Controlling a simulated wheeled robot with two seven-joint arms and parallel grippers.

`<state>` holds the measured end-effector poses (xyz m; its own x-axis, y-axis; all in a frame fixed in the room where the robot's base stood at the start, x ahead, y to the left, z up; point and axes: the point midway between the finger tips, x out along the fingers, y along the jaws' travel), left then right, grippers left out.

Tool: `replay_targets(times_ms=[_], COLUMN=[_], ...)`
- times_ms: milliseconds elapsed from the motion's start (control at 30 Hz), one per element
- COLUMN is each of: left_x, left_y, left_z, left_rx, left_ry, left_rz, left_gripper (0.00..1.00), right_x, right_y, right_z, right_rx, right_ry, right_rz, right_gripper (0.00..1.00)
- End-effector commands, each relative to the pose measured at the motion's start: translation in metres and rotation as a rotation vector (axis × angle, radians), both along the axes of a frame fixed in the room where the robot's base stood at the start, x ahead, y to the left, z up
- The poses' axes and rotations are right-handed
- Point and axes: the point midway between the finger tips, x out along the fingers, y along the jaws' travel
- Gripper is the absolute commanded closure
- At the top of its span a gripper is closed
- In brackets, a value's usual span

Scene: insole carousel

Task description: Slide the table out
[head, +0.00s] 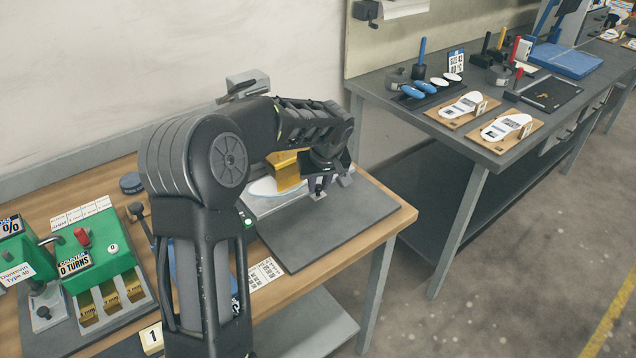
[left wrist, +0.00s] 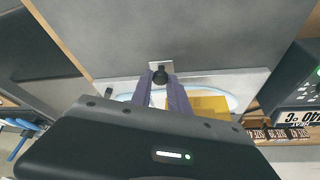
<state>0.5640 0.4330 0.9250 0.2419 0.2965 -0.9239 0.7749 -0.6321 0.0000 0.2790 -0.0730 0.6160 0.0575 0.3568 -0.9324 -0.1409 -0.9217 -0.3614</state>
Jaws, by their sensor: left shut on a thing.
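The sliding table is a silvery plate (head: 262,206) bearing a white, blue-edged insole (head: 262,187), beside a dark grey slab (head: 335,222) on the wooden bench. A yellow block (head: 287,172) stands over the insole. In the left wrist view the plate (left wrist: 257,80) has a small bracket with a black knob (left wrist: 160,74) at its edge. My left gripper (head: 321,185) is at the plate's edge. Its purple fingers (left wrist: 161,90) are shut on the knob. In the head view my arm hides part of the plate and the knob. My right gripper is not in view.
A green counter unit (head: 100,262) stands at the left of the wooden bench (head: 392,206). A second grey bench (head: 400,110) at the right holds insoles on wooden stands (head: 512,130) and tools. The dark slab's top is clear.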

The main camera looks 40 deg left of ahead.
Motion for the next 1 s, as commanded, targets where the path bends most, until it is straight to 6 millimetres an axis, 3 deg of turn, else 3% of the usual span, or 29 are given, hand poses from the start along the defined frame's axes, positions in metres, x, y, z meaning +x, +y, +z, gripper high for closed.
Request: replay_targets(times_ms=[267,700,1000], left_x=[-0.009,-0.035,-0.043], left_y=[-0.035,-0.12,-0.144], left_z=[-0.006,-0.004,-0.001], left_rx=[-0.001,-0.001,-0.001], left_ry=[-0.003,-0.002,0.0], left_rz=[-0.007,-0.005,0.0], left_gripper=[1.0,1.0,1.0], right_x=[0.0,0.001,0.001], right_y=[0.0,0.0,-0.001], right_z=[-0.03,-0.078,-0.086], right_rx=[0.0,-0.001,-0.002], right_ry=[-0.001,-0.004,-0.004], right_rz=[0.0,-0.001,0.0], right_gripper=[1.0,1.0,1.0])
